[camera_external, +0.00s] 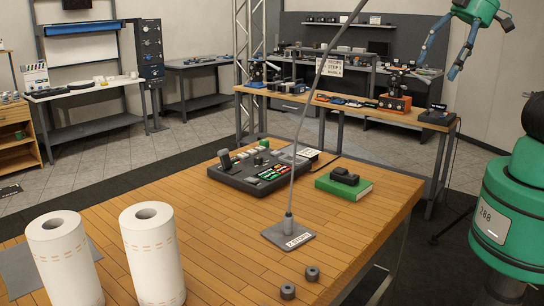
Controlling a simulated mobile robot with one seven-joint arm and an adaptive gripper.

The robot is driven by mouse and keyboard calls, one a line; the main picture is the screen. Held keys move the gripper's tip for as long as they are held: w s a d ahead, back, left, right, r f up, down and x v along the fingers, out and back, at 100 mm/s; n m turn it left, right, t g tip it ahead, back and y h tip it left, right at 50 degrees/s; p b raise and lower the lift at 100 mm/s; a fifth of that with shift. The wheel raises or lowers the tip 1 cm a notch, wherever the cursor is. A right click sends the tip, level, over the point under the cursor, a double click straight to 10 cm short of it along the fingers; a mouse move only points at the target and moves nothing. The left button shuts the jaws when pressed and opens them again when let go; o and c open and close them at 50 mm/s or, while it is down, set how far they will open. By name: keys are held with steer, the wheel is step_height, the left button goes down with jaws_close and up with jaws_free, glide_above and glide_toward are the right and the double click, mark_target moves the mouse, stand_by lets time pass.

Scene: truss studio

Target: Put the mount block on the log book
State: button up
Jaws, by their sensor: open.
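A green book (332,186), which looks like the log book, lies flat on the wooden table near its right side. A small dark block (345,175), which appears to be the mount block, rests on top of the book. My gripper (439,65) is at the upper right, high above and well to the right of the book. Its blue fingers are spread open with nothing between them, and it touches neither the block nor the book.
A grey control console (255,172) sits left of the book. A plate (288,237) with a tall thin rod stands in front of it. Two white rolls (152,260) stand at the left front, and two small dark round pieces (312,273) lie near the front edge.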

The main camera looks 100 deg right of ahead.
steer(key=s+a+r+n, duration=0.1)
steer(key=s+a, duration=0.2)
steer(key=s, duration=0.2)
steer(key=shift+s+a+r+t+y, duration=0.2)
steer(key=shift+s+a+t+y, duration=0.1)
steer(key=shift+a+t, duration=0.1)
step_height(320, 180, down, 12)
steer(key=b, duration=1.2)
stand_by(0.6)
